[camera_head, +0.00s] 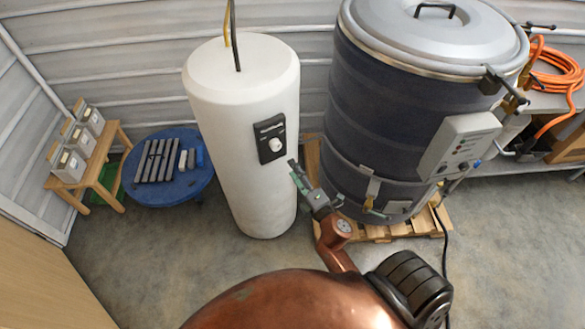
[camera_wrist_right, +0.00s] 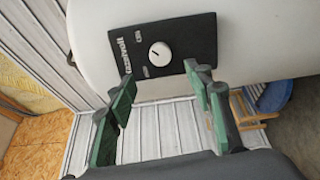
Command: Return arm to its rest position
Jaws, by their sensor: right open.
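My right gripper (camera_head: 297,172) is at the end of my copper-coloured arm, in the middle of the head view. It is open and empty, its fingers just below and to the right of a black control panel (camera_head: 269,150) on a white cylindrical tank (camera_head: 225,105). In the right wrist view, the green-padded fingers (camera_wrist_right: 161,80) are spread apart in front of the panel (camera_wrist_right: 183,43), which has a white knob (camera_wrist_right: 160,54). Whether the fingers touch the panel cannot be told. My left gripper is not in view.
A large dark hopper (camera_head: 375,110) with a grey lid stands on a wooden pallet (camera_head: 380,232) to the right. A blue round table (camera_head: 150,193) with grey bars and a wooden bench (camera_head: 100,165) with white boxes stand at left. Open floor (camera_head: 150,260) lies in front.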

